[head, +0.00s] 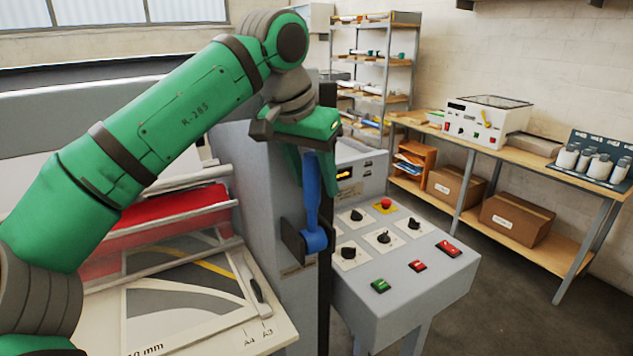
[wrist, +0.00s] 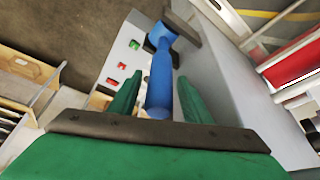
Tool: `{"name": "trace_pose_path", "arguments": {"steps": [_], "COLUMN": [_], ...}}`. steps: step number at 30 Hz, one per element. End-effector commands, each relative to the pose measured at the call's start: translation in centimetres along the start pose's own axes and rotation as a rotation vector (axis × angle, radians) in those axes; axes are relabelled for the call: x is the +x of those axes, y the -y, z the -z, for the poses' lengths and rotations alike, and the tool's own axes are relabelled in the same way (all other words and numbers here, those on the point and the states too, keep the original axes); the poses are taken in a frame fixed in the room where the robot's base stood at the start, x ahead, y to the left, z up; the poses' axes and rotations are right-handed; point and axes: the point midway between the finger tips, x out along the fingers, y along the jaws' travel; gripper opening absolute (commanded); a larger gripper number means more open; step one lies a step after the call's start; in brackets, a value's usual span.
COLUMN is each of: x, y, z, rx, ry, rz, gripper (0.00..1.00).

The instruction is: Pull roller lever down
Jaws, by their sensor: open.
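The blue roller lever (head: 311,195) stands roughly upright on the laminator's side, its round hub (head: 315,241) at the bottom on a dark bracket. My green gripper (head: 306,160) is at the lever's upper end, reaching down from above. In the wrist view the lever (wrist: 160,80) runs between the two green fingers of my gripper (wrist: 158,97), with its hub farther off. The fingers are open, with a visible gap on each side of the lever. In the head view the lever's top is hidden by the gripper.
A control panel (head: 405,275) with black knobs, a red emergency button (head: 385,204) and green and red buttons is right of the lever. A dark vertical post (head: 326,290) stands close beside it. The laminator's bed with a printed sheet (head: 180,310) is at left. A workbench (head: 520,157) stands behind.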

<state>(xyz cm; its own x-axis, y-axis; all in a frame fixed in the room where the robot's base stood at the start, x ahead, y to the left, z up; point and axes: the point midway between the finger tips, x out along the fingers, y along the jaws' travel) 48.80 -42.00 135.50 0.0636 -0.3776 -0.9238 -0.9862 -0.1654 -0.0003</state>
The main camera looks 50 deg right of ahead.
Motion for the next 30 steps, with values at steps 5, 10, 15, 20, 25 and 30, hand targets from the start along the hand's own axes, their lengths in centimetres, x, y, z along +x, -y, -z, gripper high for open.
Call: {"name": "trace_pose_path", "arguments": {"steps": [5,10,15,20,25,30], "x": [1.1,1.3,1.2,1.2,1.2,1.5], "y": [-0.1,-0.1,-0.1,-0.1,-0.1,-0.5], "z": [0.0,0.0,0.0,0.0,0.1,0.7], "rx": [0.002,0.001,0.001,0.001,0.004,0.026], "ry": [0.001,0.0,0.0,0.0,-0.001,-0.012], "rz": [-0.001,-0.001,-0.001,-0.001,0.001,0.012], "gripper": [0.44,0.44,0.32,0.0,0.0,0.0]}}
